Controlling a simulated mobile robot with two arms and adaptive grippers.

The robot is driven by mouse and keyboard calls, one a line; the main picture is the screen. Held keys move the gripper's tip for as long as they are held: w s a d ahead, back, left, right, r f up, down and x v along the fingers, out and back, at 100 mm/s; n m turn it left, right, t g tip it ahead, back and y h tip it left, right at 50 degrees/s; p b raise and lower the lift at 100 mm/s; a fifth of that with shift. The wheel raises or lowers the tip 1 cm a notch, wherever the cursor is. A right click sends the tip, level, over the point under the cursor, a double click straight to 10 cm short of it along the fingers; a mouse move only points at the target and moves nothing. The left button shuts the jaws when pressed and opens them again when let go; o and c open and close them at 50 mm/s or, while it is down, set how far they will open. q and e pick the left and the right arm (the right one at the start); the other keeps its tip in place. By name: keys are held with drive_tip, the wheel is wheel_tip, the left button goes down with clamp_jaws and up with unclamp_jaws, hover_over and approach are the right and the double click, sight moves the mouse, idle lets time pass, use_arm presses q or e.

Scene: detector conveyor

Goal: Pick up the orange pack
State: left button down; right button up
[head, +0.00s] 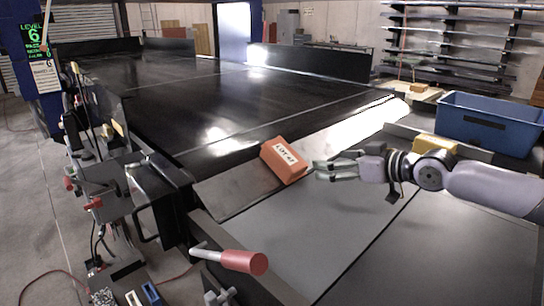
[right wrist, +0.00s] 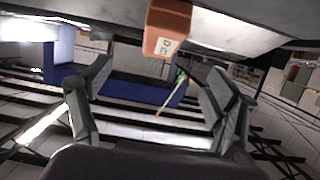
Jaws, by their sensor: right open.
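The orange pack (head: 284,161) lies tilted on the sloped plate at the near end of the conveyor, with a white label on its face. In the right wrist view the pack (right wrist: 167,30) shows at the top middle, beyond the fingertips. My right gripper (head: 318,170) comes in from the right, just to the right of the pack, with its fingers pointing at it. In the right wrist view its two fingers (right wrist: 160,88) stand wide apart with nothing between them. I cannot tell from the head view whether a finger touches the pack. My left gripper is not in view.
A black conveyor belt (head: 215,95) runs away behind the pack. A blue bin (head: 488,122) stands at the right, with a yellow block (head: 435,146) near it. The grey lower plate (head: 300,235) is bare.

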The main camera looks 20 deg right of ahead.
drive_tip(key=p, duration=0.4)
approach(288, 155)
drive_tip(key=x, duration=0.4)
drive_tip(key=d+x, duration=0.1)
drive_tip(key=x, duration=0.1)
drive_tip(key=shift+w+a+f, duration=0.1)
drive_tip(key=shift+f, duration=0.25)
drive_tip(key=shift+w+a+f, duration=0.1)
drive_tip(key=shift+w+f, duration=0.1)
drive_tip(key=shift+w, duration=0.05)
drive_tip(key=shift+w+a+f+p, duration=0.1)
drive_tip(key=shift+w+p, duration=0.1)
drive_tip(key=shift+p, duration=0.1)
drive_tip(key=shift+w+a+p, duration=0.15)
drive_tip(key=shift+w+p, duration=0.1)
drive_tip(key=shift+p, duration=0.05)
drive_tip(key=shift+w+a+p, duration=0.3)
drive_tip(key=shift+w+p, duration=0.2)
drive_tip(key=shift+w+a+p, duration=0.35)
drive_tip(key=shift+w+p, duration=0.1)
drive_tip(key=shift+w, duration=0.05)
drive_tip(key=shift+x, duration=0.95)
drive_tip(key=shift+w+f, duration=0.2)
drive_tip(key=shift+f, duration=0.15)
drive_tip(key=shift+s+d, duration=0.1)
drive_tip(key=shift+c, duration=0.3)
